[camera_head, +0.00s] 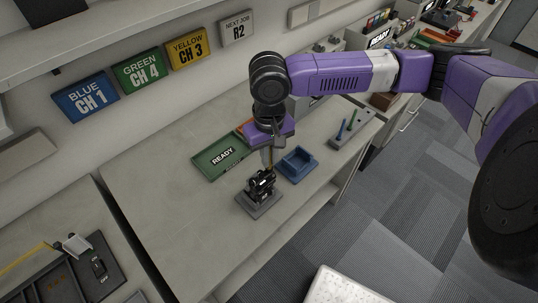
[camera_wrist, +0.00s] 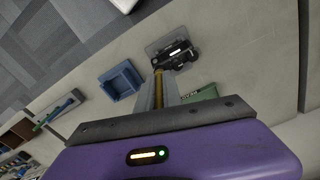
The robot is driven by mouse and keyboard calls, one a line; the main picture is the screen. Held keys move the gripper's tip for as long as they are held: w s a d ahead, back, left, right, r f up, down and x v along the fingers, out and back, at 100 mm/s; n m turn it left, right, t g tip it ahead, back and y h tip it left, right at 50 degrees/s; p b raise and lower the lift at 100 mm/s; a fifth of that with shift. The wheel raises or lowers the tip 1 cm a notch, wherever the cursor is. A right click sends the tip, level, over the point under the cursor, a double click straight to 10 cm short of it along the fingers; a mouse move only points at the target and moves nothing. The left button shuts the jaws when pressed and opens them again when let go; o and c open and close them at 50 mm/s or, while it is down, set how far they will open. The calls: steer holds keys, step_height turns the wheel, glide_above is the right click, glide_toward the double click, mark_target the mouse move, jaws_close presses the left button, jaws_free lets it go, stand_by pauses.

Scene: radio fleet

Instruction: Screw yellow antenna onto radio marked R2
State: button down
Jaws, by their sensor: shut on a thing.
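A black radio (camera_head: 260,188) is on a grey base plate (camera_head: 256,208) on the workbench. It also shows in the wrist view (camera_wrist: 174,58). My gripper (camera_head: 269,160) points down over the radio and is shut on the yellow antenna. No R2 mark on the radio is readable.
A green READY tray (camera_head: 203,173) lies left of my gripper, and an empty-looking blue bin (camera_head: 297,164) stands right. A grey rack (camera_head: 349,131) holds blue and green antennas. Wall signs include NEXT JOB R2 (camera_head: 237,28).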

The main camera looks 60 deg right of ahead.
steer(key=shift+r, duration=0.1)
steer(key=shift+r+m+p, duration=0.1)
steer(key=shift+m+p, duration=0.85)
steer(key=shift+m, duration=1.35)
steer(key=shift+f+m, duration=0.2)
steer(key=shift+m, duration=0.3)
steer(key=c, duration=1.4)
jaws_free()
steer(key=shift+c, duration=0.2)
steer(key=shift+r, duration=0.1)
step_height(320, 180, up, 8)
steer(key=shift+f+b, duration=0.15)
steer(key=shift+b, duration=0.25)
